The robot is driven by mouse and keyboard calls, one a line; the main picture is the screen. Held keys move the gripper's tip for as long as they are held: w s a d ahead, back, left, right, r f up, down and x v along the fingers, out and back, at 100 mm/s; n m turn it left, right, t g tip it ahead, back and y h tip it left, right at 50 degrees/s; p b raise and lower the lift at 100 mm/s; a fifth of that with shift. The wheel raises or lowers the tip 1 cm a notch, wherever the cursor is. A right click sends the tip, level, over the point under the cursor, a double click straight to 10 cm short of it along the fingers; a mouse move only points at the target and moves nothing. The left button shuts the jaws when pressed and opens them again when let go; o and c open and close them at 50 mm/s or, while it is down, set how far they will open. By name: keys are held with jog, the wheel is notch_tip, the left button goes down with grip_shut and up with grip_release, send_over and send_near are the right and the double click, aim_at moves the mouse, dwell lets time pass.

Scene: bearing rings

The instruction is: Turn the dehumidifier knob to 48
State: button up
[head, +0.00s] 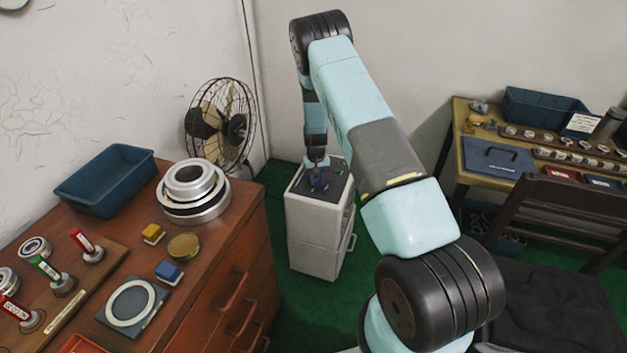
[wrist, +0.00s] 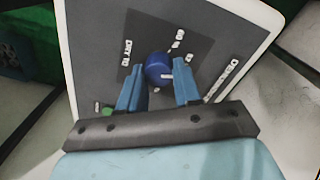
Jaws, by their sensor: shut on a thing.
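The dehumidifier (head: 316,243) is a pale box on the green floor, with a dark panel on top. In the wrist view its panel (wrist: 205,50) carries a round blue knob (wrist: 158,66) with a small white mark on its lower right side. White numbers sit above and right of the knob; they are tilted and too small to read surely. A "DRY TO" label stands to its left. My gripper (wrist: 160,75) is shut on the knob, one blue finger on each side. In the head view my gripper (head: 318,168) reaches down onto the panel from above.
A green button (wrist: 107,110) is by the left finger, and a white label lies at right. A brown cabinet (head: 240,235) with rings and a blue bin (head: 107,180) stands left. A fan (head: 222,125) is behind; a desk (head: 462,130) and dark chair (head: 545,310) stand right.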

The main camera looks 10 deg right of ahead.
aim_at(316, 179)
jog(key=m, duration=0.6)
jog(key=shift+s, duration=0.15)
jog(key=shift+a+m, duration=0.1)
jog(key=shift+m, duration=1)
jog(key=shift+a, duration=0.15)
jog(key=o, duration=1)
jog(key=shift+o, duration=0.2)
jog(key=shift+d, duration=0.2)
jog(key=shift+r, duration=0.25)
notch_tip(316, 179, up, 13)
jog(key=shift+w+a, duration=0.2)
jog(key=shift+w, duration=0.1)
